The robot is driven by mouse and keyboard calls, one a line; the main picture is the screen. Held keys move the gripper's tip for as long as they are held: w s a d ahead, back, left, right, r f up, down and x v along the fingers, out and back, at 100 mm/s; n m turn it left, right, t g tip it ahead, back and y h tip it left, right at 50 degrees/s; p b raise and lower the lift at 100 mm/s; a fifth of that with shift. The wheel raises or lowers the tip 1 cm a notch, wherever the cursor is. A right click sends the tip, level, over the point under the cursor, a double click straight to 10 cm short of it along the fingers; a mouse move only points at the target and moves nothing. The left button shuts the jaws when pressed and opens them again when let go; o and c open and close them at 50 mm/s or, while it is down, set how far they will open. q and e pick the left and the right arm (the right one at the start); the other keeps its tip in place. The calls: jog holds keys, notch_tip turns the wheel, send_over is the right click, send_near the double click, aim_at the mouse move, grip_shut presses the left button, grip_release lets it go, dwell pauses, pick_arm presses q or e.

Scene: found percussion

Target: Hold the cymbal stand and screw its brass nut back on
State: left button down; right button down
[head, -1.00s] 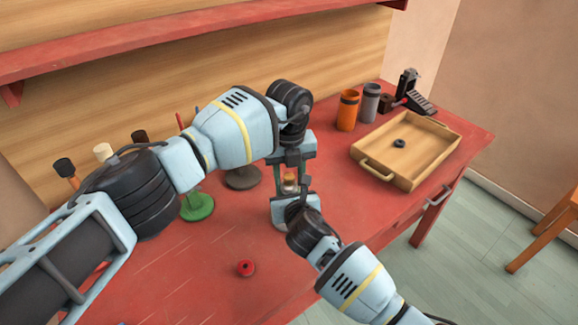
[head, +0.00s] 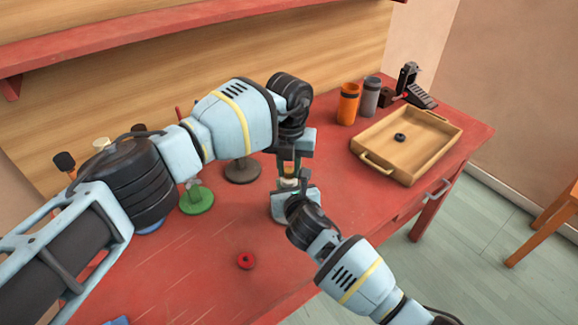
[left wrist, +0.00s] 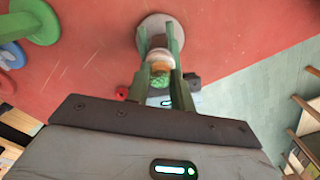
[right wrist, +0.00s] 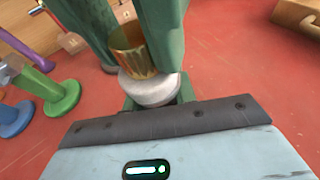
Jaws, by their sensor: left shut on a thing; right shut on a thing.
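The brass nut (right wrist: 132,52) is a short gold cylinder between the green fingers of my left gripper (head: 288,177), which reaches down from above and is shut on it. A copper-coloured piece (left wrist: 160,57) and a green knurled piece (left wrist: 160,80) show between those fingers in the left wrist view. The cymbal stand (left wrist: 155,28) has a round grey base on the table and looks upright. My right gripper (head: 290,198) is shut on the stand below the nut; its fingers partly hide behind a grey round part (right wrist: 152,90). The thread is hidden.
A wooden tray (head: 366,152) with a black ring (head: 400,137) is at right. Orange (head: 348,104) and grey (head: 371,97) cups stand behind it. Green (head: 197,203) and dark (head: 241,172) stands are at left. The front table is mostly clear.

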pick_arm(q)
jog(key=m, duration=0.5)
pick_arm(e)
jog(key=shift+f, duration=0.1)
pick_arm(q)
jog(key=m, duration=0.5)
jog(key=c, duration=1.1)
grip_release()
notch_tip(320, 180, up, 12)
